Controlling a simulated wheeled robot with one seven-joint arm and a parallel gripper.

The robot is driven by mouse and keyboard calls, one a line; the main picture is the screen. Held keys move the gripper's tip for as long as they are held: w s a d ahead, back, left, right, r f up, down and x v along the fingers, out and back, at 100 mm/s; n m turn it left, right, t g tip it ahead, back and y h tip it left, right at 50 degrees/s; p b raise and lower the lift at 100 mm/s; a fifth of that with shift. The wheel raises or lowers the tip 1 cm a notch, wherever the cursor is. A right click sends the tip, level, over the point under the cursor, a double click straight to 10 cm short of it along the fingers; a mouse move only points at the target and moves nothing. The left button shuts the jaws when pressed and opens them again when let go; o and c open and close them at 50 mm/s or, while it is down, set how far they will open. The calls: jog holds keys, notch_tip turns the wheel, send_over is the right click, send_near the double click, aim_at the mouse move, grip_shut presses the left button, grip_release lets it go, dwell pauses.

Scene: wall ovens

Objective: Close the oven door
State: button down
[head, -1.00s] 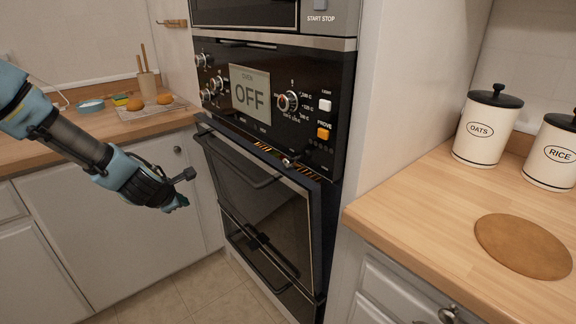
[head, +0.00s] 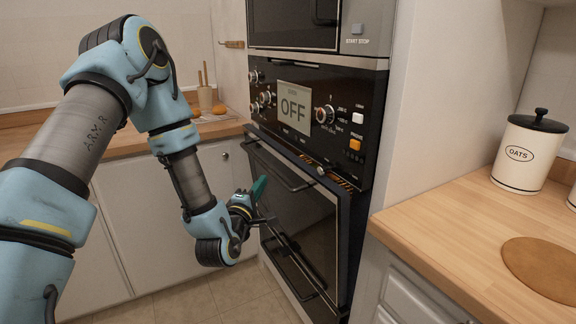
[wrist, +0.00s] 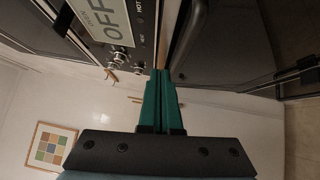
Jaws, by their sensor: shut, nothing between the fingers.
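The black oven door (head: 310,218) is slightly ajar in the head view. Its top edge leans out from the oven front, leaving a narrow gap under the control panel (head: 312,115). A dark bar handle (head: 282,169) runs along its upper part. My gripper (head: 261,187) is shut and empty, with its green fingers by the left side of the door, near the handle's left end. Whether it touches the door cannot be told. In the wrist view, the shut fingers (wrist: 160,78) point up, between the control panel at left and the dark door (wrist: 220,40) at right.
A second dark door (head: 292,268) sits below. At the right, a wooden counter (head: 455,230) holds an oats canister (head: 528,152) and a round brown board (head: 545,268). White cabinets (head: 135,225) stand left, behind my arm. Some floor (head: 235,295) is clear before the oven.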

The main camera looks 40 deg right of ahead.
aim_at(278, 176)
jog(key=p+x, duration=0.1)
jog(key=x, duration=0.2)
jog(key=p+x, duration=0.1)
jog(key=x, duration=0.2)
jog(key=s+d+p+x, duration=0.1)
jog(key=x, duration=0.2)
jog(key=shift+s+r, duration=0.1)
jog(key=shift+r, duration=0.1)
jog(key=shift+d+p, duration=0.5)
jog(key=shift+d, duration=0.2)
jog(key=shift+f, duration=0.1)
